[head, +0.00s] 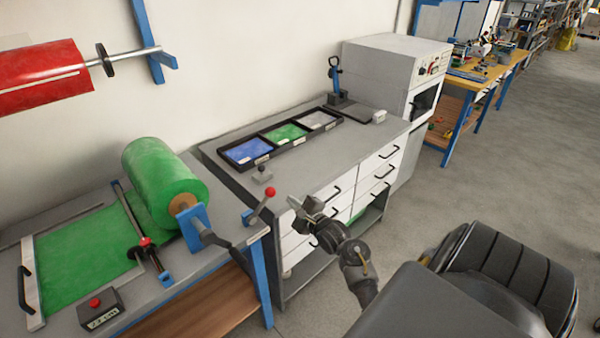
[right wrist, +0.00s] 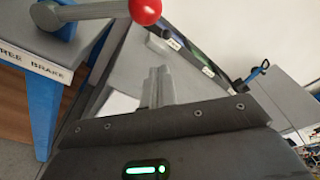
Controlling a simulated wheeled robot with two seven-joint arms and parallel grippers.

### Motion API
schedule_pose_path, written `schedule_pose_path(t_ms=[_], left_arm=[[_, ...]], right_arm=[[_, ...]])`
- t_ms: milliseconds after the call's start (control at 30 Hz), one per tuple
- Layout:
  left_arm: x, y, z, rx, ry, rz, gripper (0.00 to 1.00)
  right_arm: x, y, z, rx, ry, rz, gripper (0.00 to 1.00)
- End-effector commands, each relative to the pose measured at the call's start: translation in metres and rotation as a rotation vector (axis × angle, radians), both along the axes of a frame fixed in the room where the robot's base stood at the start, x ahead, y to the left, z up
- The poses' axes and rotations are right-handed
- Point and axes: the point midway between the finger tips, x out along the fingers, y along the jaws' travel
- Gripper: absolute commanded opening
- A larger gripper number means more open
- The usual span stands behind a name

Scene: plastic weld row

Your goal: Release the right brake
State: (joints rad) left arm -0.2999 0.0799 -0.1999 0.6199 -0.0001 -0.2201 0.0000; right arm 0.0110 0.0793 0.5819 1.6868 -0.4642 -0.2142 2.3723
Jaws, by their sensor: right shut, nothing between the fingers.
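The brake lever (head: 258,206) with a red ball knob (head: 270,192) stands at the right end of the film bench, beside the green roll (head: 163,185). The lever slants up to the right. My right gripper (head: 292,204) is shut and empty, a little right of the knob and apart from it. In the right wrist view the red knob (right wrist: 145,10) and grey lever arm (right wrist: 95,11) are at the top, beyond and left of my shut fingers (right wrist: 159,84). A label with the words FREE and BRAKE (right wrist: 35,63) is on the bench edge below the lever. My left gripper is not in view.
A grey cabinet (head: 222,150) with white drawers stands just behind my right gripper, bearing a black tray (head: 270,155) of coloured pellets. A crank handle (head: 214,238) juts out by the roll. A red button box (head: 100,308) sits at the bench front. Floor at right is open.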

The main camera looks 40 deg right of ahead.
Motion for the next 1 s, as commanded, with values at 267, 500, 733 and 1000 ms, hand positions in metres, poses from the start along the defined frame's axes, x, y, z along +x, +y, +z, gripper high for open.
schedule_pose_path(t_ms=[267, 500, 733, 1000], left_arm=[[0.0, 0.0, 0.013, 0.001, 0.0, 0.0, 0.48], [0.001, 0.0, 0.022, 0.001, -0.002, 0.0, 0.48], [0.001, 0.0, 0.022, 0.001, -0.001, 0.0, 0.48], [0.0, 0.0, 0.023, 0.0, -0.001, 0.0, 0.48]], right_arm=[[0.037, 0.006, 0.008, 0.0, 0.002, 0.001, 0.0], [0.032, 0.023, 0.02, -0.002, 0.002, 0.0, 0.0], [0.031, 0.026, 0.021, -0.001, 0.002, -0.001, 0.0], [0.032, 0.026, 0.021, -0.005, 0.001, 0.001, 0.0]])
